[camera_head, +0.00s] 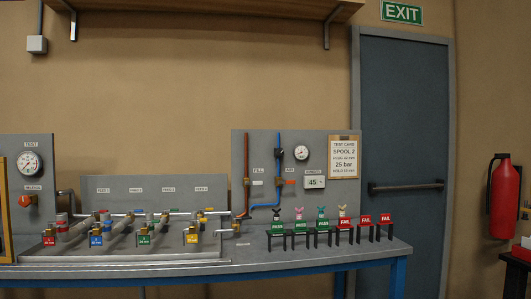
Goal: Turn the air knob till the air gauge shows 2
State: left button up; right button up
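A small round white gauge (301,153) is on the grey back panel, right of the blue pipe and above the AIR label. Its needle is too small to read. A black knob-like fitting (279,153) sits on the blue pipe (278,140) just left of this gauge; it looks like the air knob, but its markings cannot be read. An orange lever (290,182) is on the same pipe lower down, by the AIR label. Neither of my grippers is in view, and nothing touches the knob.
A larger gauge marked TEST (29,164) and an orange-red knob (25,201) are at the left. The bench (330,255) carries several coloured-tag spools and PASS and FAIL stands (300,228). A test card (344,157) reads 25 bar. A shelf (200,12) overhangs; a fire extinguisher (504,195) hangs right.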

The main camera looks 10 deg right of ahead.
aim_at(280, 152)
jog(key=u, duration=0.5)
jog(key=i, duration=1.85)
jog(key=z, duration=0.75)
